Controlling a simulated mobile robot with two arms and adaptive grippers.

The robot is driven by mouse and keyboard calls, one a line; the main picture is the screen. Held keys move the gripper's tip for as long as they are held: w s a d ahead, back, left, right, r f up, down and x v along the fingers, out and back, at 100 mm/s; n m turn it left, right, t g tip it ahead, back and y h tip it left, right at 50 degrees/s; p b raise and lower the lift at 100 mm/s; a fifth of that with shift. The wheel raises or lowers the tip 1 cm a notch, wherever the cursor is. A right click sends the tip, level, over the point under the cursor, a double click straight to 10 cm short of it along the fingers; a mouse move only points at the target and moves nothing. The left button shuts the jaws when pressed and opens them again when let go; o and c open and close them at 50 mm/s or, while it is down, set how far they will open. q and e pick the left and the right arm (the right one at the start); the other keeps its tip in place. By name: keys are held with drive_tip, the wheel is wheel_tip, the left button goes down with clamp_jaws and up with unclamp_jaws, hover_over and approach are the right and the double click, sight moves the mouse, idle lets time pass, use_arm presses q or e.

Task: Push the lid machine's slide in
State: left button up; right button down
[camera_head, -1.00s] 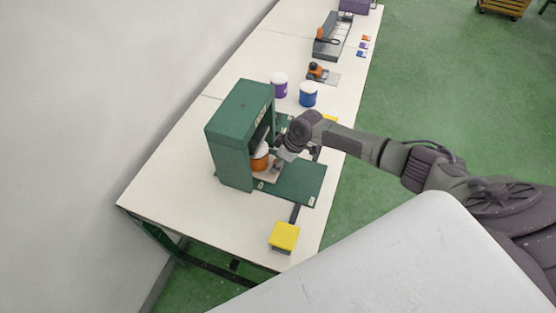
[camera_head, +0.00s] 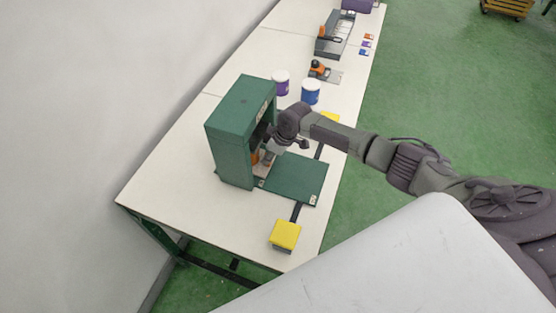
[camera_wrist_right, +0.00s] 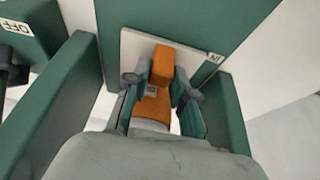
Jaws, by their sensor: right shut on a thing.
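The green lid machine (camera_head: 238,125) stands on the white table, its open side facing right. Its slide is a pale plate (camera_wrist_right: 137,47) with an upright orange block (camera_wrist_right: 163,66); in the head view little of it shows at the machine's mouth. My right gripper (camera_head: 269,157) reaches into the opening. In the right wrist view its fingers (camera_wrist_right: 160,98) are shut on the orange block, one on each side. An orange patch (camera_head: 255,158) shows inside the machine; the rest is hidden by the housing and my gripper. My left gripper is not in view.
The green base plate (camera_head: 296,178) is bare to the right of the opening. A yellow-topped block (camera_head: 285,235) stands near the front edge. A purple (camera_head: 281,83) and a blue can (camera_head: 310,92) stand behind the machine. My right arm spans the table's right edge.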

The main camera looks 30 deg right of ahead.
drive_tip(key=shift+w+a, duration=0.25)
drive_tip(key=shift+w, duration=0.05)
drive_tip(key=shift+r, duration=0.1)
drive_tip(key=c, duration=1.3)
unclamp_jaws()
drive_tip(key=o, duration=0.3)
drive_tip(key=shift+a, duration=0.1)
drive_tip(key=shift+o, duration=0.2)
drive_tip(key=v, duration=1.1)
drive_tip(key=shift+r, duration=0.35)
drive_tip(key=shift+s, duration=0.1)
